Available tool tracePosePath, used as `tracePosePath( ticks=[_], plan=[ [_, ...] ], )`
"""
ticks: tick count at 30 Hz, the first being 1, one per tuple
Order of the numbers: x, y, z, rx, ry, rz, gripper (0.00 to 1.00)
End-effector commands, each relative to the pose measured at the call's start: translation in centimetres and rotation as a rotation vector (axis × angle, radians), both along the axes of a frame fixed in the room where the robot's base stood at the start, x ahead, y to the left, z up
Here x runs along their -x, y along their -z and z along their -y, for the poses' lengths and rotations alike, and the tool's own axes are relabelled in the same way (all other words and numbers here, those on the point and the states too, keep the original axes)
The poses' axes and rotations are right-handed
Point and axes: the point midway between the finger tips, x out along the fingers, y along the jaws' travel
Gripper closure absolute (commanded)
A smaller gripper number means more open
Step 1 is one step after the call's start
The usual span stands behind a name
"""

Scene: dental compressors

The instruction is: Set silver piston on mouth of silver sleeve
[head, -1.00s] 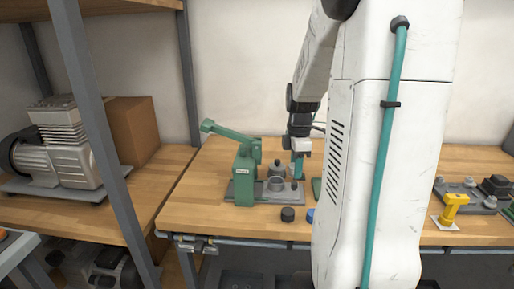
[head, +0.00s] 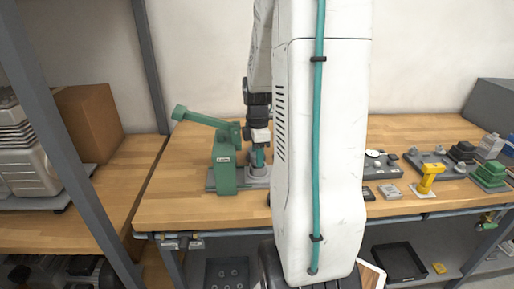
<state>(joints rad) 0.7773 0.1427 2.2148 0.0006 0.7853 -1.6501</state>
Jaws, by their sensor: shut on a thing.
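My gripper (head: 260,157) points straight down beside the green press, its teal fingers just above or at a grey metal cylinder that looks like the silver sleeve (head: 258,172). The fingers are shut on a small grey piece, seemingly the silver piston; it is mostly hidden and blends with the grey parts below. I cannot tell whether it touches the sleeve's mouth. The sleeve stands on a grey base plate (head: 242,188), and my white arm hides the plate's right side.
The green press (head: 224,165), with its long lever (head: 205,117) raised to the left, stands close left of my gripper. To the right are a yellow part (head: 430,178), grey trays with parts (head: 437,163) and a green block (head: 489,174). The table's left front is clear.

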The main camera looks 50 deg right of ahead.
Motion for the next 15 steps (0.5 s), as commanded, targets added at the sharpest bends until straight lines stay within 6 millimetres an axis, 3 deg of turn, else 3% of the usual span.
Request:
tracePosePath(
  ticks=[15],
  plan=[
    [0.07,0.25,0.07,0.001,-0.001,0.001,0.86]
  ],
)
